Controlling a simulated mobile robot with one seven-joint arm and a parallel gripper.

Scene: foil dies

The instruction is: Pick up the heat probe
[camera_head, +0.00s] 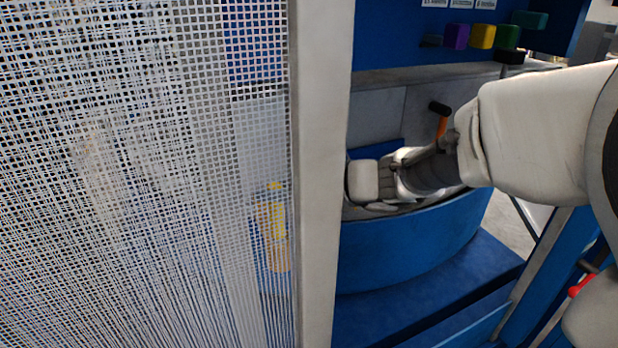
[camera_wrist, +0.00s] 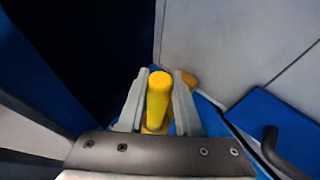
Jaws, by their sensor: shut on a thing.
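A yellow rounded cylinder, which I take to be the heat probe (camera_wrist: 158,95), stands between the two grey fingers of my gripper (camera_wrist: 160,76) in the wrist view. The fingers are shut on it from both sides. Its lower end is hidden behind the gripper body. In the head view my arm reaches in from the right, and the fingertips are hidden by the pale post and mesh. A yellow upright shape (camera_head: 276,230) shows dimly through the mesh; I cannot tell for sure that it is the same piece.
A pale post (camera_head: 320,180) and a white mesh panel (camera_head: 130,110) stand in front of the work area. A curved blue wall (camera_head: 410,245) runs below my arm. An orange handle with a black end (camera_head: 440,120) stands behind my wrist. Coloured blocks (camera_head: 482,36) line the back.

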